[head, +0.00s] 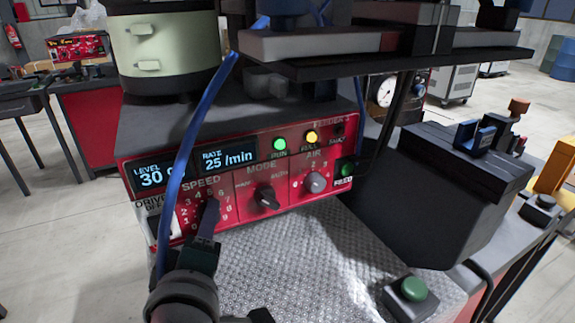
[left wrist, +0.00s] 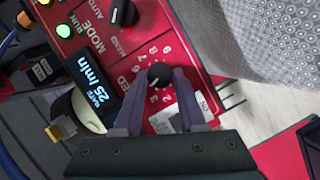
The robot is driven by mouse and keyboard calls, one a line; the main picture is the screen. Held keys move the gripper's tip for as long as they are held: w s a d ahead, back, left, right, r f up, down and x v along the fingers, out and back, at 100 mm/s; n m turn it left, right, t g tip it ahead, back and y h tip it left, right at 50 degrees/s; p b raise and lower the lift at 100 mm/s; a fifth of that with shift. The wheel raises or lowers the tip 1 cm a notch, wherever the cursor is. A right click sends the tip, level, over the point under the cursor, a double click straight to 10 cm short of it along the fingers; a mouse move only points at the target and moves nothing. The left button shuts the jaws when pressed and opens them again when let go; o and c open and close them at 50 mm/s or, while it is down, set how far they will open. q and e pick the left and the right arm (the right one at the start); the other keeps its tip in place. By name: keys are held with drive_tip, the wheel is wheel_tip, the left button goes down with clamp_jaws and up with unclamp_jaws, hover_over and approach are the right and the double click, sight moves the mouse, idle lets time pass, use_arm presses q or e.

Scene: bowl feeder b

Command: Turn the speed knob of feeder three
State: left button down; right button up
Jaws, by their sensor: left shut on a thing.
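The red control panel (head: 235,205) of the feeder faces me in the head view. Its black speed knob (left wrist: 158,74) sits inside a ring of white numbers in the left wrist view. My left gripper (head: 209,212) reaches the knob from below in the head view and hides most of it. In the left wrist view its two fingers (left wrist: 161,78) lie on either side of the knob, shut on it. The displays read level 30 and rate 25 /min. The knob's pointer is too small to read surely. My right gripper is out of view.
The black mode knob (head: 267,196) and grey air knob (head: 315,182) sit right of the speed knob. A blue cable (head: 188,140) hangs before the panel. A textured metal plate (head: 300,255) lies below, with a green button (head: 413,289) at its front right.

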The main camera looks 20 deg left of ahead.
use_arm(q)
drive_tip(key=shift+r+m+p, duration=0.1)
drive_tip(key=shift+m+p, duration=0.2)
drive_tip(key=shift+p, duration=0.05)
idle(0.3)
drive_tip(key=shift+c, duration=2.4)
unclamp_jaws()
drive_tip(key=v, duration=1)
drive_tip(key=shift+p, duration=0.35)
drive_tip(key=shift+w, duration=0.1)
